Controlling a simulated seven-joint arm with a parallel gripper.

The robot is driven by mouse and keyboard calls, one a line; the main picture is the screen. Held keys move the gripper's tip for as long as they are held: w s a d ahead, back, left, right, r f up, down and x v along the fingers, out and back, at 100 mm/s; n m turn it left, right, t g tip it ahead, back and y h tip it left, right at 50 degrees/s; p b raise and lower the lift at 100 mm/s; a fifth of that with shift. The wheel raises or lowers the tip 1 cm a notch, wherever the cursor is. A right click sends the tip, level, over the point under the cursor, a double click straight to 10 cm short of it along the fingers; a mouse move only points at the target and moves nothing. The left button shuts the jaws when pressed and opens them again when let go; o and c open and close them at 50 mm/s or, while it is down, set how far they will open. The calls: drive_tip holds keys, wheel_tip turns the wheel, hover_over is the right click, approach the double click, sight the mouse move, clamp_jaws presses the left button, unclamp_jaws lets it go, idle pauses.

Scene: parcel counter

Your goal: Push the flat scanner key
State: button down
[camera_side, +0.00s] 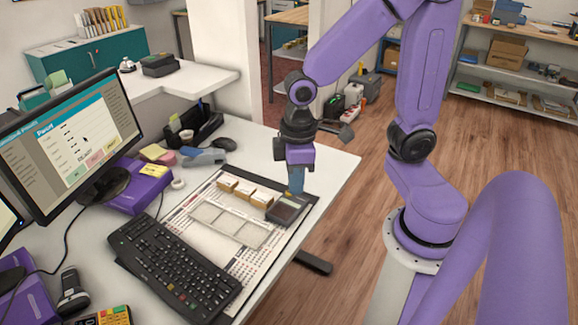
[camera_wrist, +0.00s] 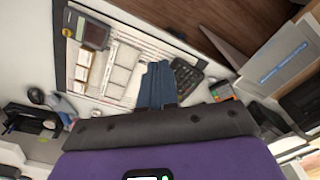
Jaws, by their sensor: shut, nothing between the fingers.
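A small dark flat device (camera_side: 287,209), which looks like the scanner, lies at the right end of the printed mat. It also shows at the upper left of the wrist view (camera_wrist: 88,31). In the wrist view the shut fingers (camera_wrist: 157,68) appear right of and below the device. I cannot tell whether the tips touch anything.
Small cardboard boxes (camera_side: 246,192) and a pale divided tray (camera_side: 225,222) lie on the mat beside the device. A black keyboard (camera_side: 175,262) lies in front and a monitor (camera_side: 75,140) stands at left. The counter's right edge (camera_side: 335,185) is close to the device.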

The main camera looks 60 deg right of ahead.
drive_tip(key=w+d+f+m, duration=0.9)
drive_tip(key=w+d+f, duration=0.2)
drive_tip(key=w+d, duration=0.4)
drive_tip(key=shift+w+d+f+m, duration=0.1)
drive_tip(key=shift+d+f+m, duration=0.45)
drive_tip(key=shift+d+f, duration=1.2)
drive_tip(key=shift+w+d+f+m, duration=0.15)
drive_tip(key=shift+d+f+m, duration=0.55)
drive_tip(key=shift+f, duration=1.9)
drive_tip(key=shift+w+d+f+m, duration=0.1)
drive_tip(key=shift+d+f+m, duration=0.25)
drive_tip(key=shift+d+f, duration=1.45)
drive_tip(key=shift+a+f, duration=0.2)
drive_tip(key=shift+f, duration=0.35)
drive_tip(key=shift+a+f, duration=0.2)
drive_tip(key=shift+f, duration=0.3)
drive_tip(key=shift+r, duration=0.75)
drive_tip(key=shift+w+r, duration=0.1)
drive_tip(key=shift+r, duration=1.15)
